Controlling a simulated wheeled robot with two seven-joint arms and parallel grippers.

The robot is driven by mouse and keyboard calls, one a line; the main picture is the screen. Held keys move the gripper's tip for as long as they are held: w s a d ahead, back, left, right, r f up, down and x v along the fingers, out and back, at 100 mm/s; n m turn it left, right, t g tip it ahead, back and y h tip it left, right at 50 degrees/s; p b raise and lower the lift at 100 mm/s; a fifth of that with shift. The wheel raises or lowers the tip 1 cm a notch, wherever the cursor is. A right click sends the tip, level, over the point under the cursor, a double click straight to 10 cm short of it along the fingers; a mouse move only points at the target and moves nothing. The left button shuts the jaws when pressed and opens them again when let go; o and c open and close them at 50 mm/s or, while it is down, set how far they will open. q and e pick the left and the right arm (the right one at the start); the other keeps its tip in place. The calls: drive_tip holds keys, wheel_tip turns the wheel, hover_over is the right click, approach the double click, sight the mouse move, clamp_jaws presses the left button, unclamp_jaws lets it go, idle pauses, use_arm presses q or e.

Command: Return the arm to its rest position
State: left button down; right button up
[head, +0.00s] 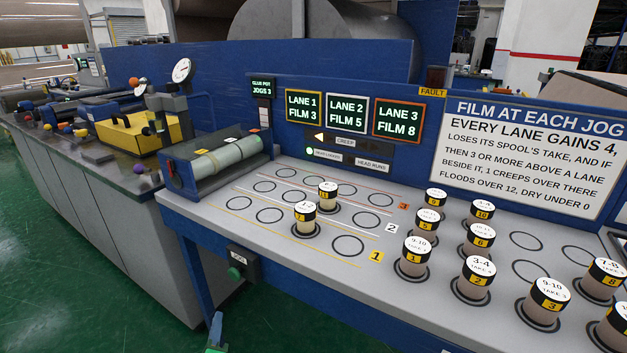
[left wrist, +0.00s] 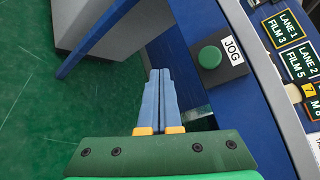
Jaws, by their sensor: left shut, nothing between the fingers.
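My left gripper (head: 216,330) shows at the bottom edge of the head view, low in front of the bench. In the left wrist view the left gripper (left wrist: 160,74) has its two blue fingers side by side, closed together with nothing between them. It hangs over the green floor, beside the bench's blue front and apart from the green JOG button (left wrist: 208,57). The JOG button also shows in the head view (head: 234,272), above the gripper. My right gripper is not in view.
The bench top (head: 330,262) carries two wrapped rolls standing on lane circles, one nearer (head: 305,219) and one farther (head: 328,196). Several more rolls stand at the right. A blue bench leg (head: 199,275) is left of the gripper. Green floor (head: 60,260) is open at the left.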

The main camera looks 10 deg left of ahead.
use_arm(q)
drive_tip(key=s+d+f+n+g+h+p, duration=0.2)
drive_tip(key=s+d+f+n+g, duration=0.25)
drive_tip(key=s+f, duration=0.45)
drive_tip(key=s+d+f+n+g+h+p, duration=0.25)
drive_tip(key=s+f+n, duration=0.35)
drive_tip(key=f, duration=0.4)
drive_tip(key=s+f+n+g+p, duration=0.1)
drive_tip(key=s+f+n+g, duration=0.2)
drive_tip(key=s, duration=0.7)
drive_tip(key=s+d+f+n+g+p, duration=0.1)
drive_tip(key=s+f+n+g, duration=0.2)
drive_tip(key=s, duration=0.8)
drive_tip(key=shift+s+d+n+g+h, duration=0.15)
drive_tip(key=shift+s+n+g+h, duration=0.15)
drive_tip(key=shift+n+h, duration=0.2)
